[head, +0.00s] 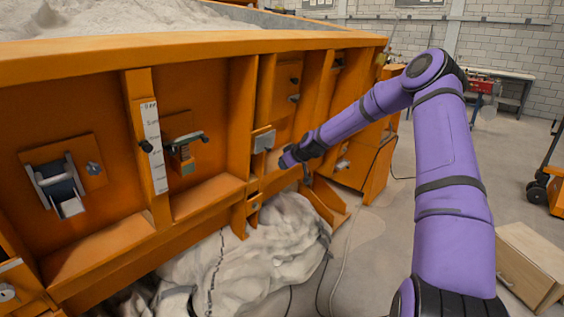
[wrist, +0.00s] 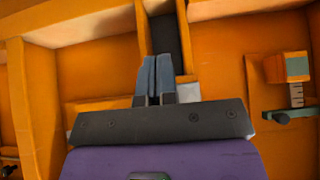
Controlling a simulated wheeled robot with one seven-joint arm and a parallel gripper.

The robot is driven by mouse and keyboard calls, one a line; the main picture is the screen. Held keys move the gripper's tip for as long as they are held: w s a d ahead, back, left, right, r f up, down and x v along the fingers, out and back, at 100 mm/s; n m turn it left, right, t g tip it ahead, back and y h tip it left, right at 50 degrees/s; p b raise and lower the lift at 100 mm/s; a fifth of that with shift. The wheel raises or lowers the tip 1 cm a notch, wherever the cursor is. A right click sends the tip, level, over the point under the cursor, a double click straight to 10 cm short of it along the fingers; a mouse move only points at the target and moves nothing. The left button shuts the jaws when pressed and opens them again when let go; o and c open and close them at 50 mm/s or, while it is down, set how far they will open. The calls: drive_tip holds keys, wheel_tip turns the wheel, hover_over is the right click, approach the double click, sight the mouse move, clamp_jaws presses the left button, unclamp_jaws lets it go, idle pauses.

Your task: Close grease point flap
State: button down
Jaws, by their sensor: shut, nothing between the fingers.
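I cannot tell for certain which part is the grease point flap. A small grey plate (head: 264,141) sits on an orange post of the sandbed's side, just left of my gripper (head: 286,160) in the head view. In the wrist view my gripper (wrist: 153,80) is shut and empty, its two grey fingers together and pointing at the orange panel. A dark grey strip (wrist: 166,35) shows just beyond the fingertips. Whether the fingers touch anything is hidden. Further left in the head view, a grey hinged-looking fitting (head: 60,187) stands out from the panel.
Crumpled pale sheeting (head: 245,255) lies below. Cables trail on the floor. A wooden cabinet (head: 528,265) stands at right.

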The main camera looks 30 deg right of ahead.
drive_tip(key=s+d+f, duration=0.2)
drive_tip(key=s+f, duration=0.1)
drive_tip(key=s, duration=0.4)
drive_tip(key=shift+d+f, duration=0.25)
drive_tip(key=shift+d, duration=0.05)
